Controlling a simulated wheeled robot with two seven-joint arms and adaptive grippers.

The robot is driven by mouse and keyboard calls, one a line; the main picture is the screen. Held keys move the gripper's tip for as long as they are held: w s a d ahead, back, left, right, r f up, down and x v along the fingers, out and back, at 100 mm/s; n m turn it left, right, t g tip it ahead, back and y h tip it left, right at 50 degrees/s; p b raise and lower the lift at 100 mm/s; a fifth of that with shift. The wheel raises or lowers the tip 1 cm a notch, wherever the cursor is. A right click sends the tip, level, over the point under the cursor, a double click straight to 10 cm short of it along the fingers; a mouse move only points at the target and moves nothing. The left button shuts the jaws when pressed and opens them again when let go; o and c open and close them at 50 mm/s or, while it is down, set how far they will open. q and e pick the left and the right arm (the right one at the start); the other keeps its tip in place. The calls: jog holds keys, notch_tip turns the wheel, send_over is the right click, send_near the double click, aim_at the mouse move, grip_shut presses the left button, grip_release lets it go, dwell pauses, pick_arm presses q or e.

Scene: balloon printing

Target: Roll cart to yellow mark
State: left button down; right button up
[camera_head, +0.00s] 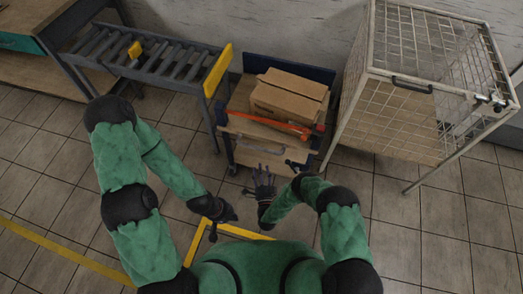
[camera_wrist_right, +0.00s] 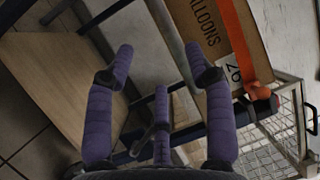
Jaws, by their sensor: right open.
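The cart (camera_head: 262,163) stands between the roller conveyor and the wire cage, with dark frame parts and wooden decks. It carries a cardboard box (camera_head: 288,95) with an orange strap. The yellow mark (camera_head: 245,233) is a taped corner on the floor, partly hidden by my body. My right gripper (camera_head: 262,182) is open just in front of the cart's near side.
The roller conveyor (camera_head: 150,62) with yellow end plates stands to the left of the cart. The wire cage (camera_head: 400,100) stands close on the right, its legs on the tiles. Another yellow line (camera_head: 60,247) crosses the floor at left. Tiled floor between cart and mark looks clear.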

aim_at(259, 149)
jog(key=w, duration=0.3)
jog(key=w+r+b, duration=0.1)
jog(key=w, duration=0.3)
jog(key=w+r+b, duration=0.1)
jog(key=w, duration=0.2)
jog(key=shift+w+a, duration=0.15)
jog(key=shift+a, duration=0.2)
grip_shut()
